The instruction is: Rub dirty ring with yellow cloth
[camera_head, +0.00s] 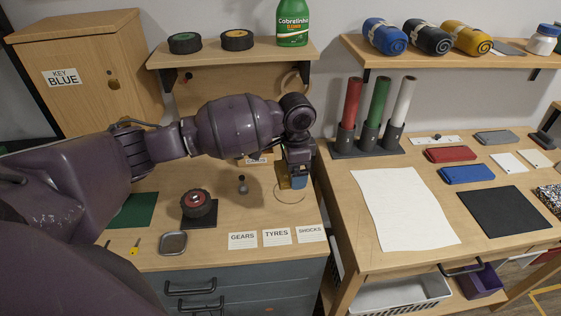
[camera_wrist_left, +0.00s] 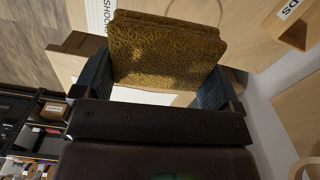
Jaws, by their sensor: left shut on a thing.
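My left gripper (camera_head: 293,180) reaches down over the right part of the left workbench. It is shut on the yellow cloth (camera_head: 284,182), a thick, folded, rough-textured pad that fills the space between the fingers in the left wrist view (camera_wrist_left: 167,52). A thin ring mark (camera_head: 290,203) shows on the wooden bench top right at the cloth. The cloth and gripper hide the ring's far left part. I cannot tell whether the cloth touches the surface. My right gripper is not in view.
A wheel (camera_head: 197,204) on a dark mat, a small metal dish (camera_head: 173,243) and a small upright part (camera_head: 242,185) stand to the left. Labels line the bench's front edge. Red, green and white tubes (camera_head: 378,115) stand on the right bench.

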